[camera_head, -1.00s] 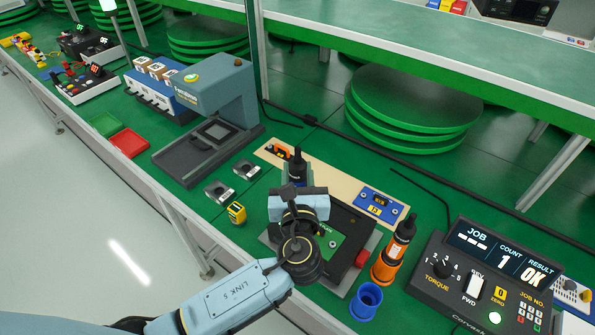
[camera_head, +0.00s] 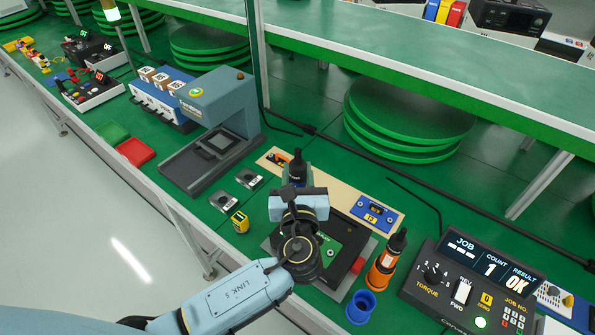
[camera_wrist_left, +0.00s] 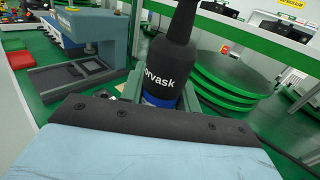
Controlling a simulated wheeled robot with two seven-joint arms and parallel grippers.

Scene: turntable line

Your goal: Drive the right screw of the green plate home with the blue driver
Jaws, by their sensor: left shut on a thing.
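My left gripper (camera_head: 297,183) is shut on the blue driver (camera_head: 297,166), a dark tool with a blue band. In the left wrist view the driver (camera_wrist_left: 168,72) stands between the fingers. Its tip is hidden, so I cannot tell whether it touches a screw. The green plate (camera_head: 330,246) sits in a dark fixture (camera_head: 350,262) beneath and beside my wrist, which covers much of it. A small round spot shows on the plate's visible right part; I cannot tell how deep that screw sits. My right gripper is out of view.
An orange driver (camera_head: 383,268) stands in an orange holder, with an empty blue cup (camera_head: 361,307) beside it. The torque console (camera_head: 470,285) reads count 1, OK. A blue gauge block (camera_head: 376,213) lies on a beige board. A yellow tape measure (camera_head: 240,222) is left.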

